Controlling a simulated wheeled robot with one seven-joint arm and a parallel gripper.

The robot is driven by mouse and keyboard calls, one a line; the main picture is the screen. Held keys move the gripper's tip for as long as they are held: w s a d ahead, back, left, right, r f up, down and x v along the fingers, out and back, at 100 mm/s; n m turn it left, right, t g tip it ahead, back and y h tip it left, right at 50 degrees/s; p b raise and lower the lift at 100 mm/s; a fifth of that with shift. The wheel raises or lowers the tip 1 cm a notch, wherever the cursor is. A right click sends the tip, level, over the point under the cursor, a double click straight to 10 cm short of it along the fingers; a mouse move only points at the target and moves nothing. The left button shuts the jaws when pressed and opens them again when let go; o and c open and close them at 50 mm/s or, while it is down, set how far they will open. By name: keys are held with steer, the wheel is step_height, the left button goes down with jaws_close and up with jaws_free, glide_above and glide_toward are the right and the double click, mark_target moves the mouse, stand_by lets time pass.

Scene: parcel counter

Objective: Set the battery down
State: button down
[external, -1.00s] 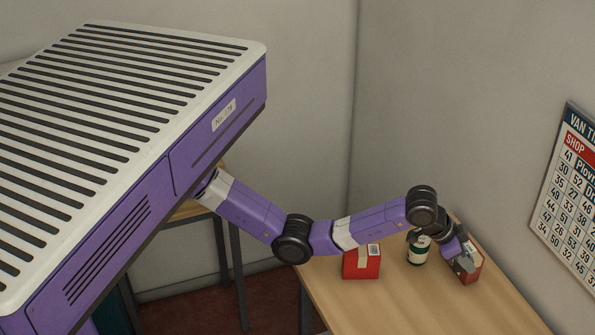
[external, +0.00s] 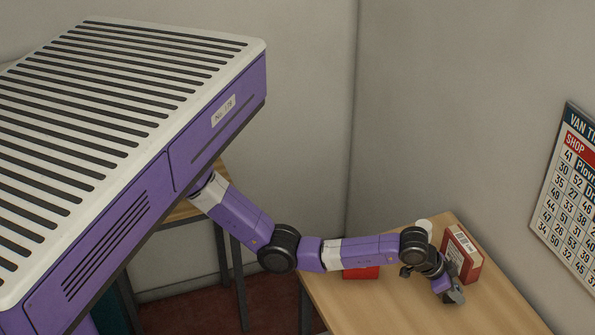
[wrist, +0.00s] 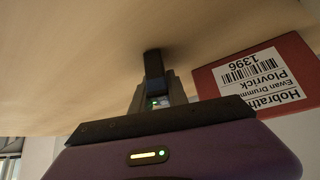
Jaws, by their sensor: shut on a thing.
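My gripper (external: 454,294) is low over the front right part of the wooden counter, in front of the right red box. In the wrist view my gripper (wrist: 153,80) points at the counter top, its narrow dark fingers close together and shut on the battery. The battery itself is hidden or too small to tell apart from the fingers. I cannot tell whether it touches the counter.
A red box with a white label (external: 463,255) stands just behind my gripper; the label also shows in the wrist view (wrist: 257,80). Another red box (external: 361,273) and a can with a pale top (external: 424,225) are partly behind my arm. The counter's front (external: 480,318) is clear.

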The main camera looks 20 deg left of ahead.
steer(key=shift+f, duration=0.15)
steer(key=c, duration=1.3)
jaws_free()
steer(key=shift+a+r, duration=0.1)
steer(key=shift+r, duration=0.3)
steer(key=v, duration=1.1)
steer(key=shift+a+r, duration=0.15)
steer(key=shift+a, duration=0.1)
